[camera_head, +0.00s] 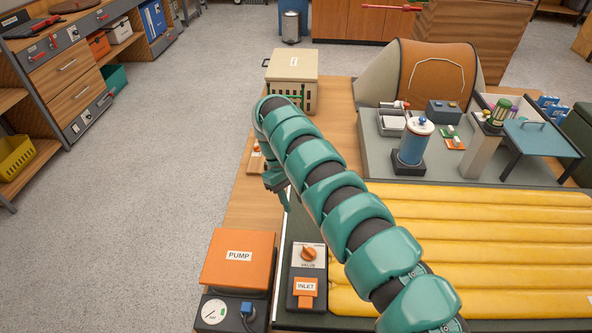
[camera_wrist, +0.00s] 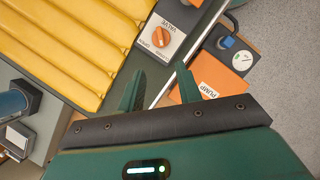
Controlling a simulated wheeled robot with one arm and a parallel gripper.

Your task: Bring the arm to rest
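My teal segmented arm (camera_head: 335,195) reaches from the lower right up over the mattress and bends down at its far end. My gripper (camera_head: 284,200) hangs there above the left edge of the table, beside the mattress base. In the wrist view my gripper (camera_wrist: 160,90) has its two green fingers apart, with nothing between them. The valve's orange knob (camera_head: 308,254) stands in front of the gripper, apart from it; it also shows in the wrist view (camera_wrist: 161,36). The orange pump (camera_head: 239,259) sits left of the valve.
The yellow air mattress (camera_head: 470,235) fills the right front. A beige crate (camera_head: 291,75), a blue lantern (camera_head: 413,142), a small teal table (camera_head: 541,138) and an orange tent (camera_head: 435,75) stand farther back. The floor (camera_head: 130,190) on the left is clear.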

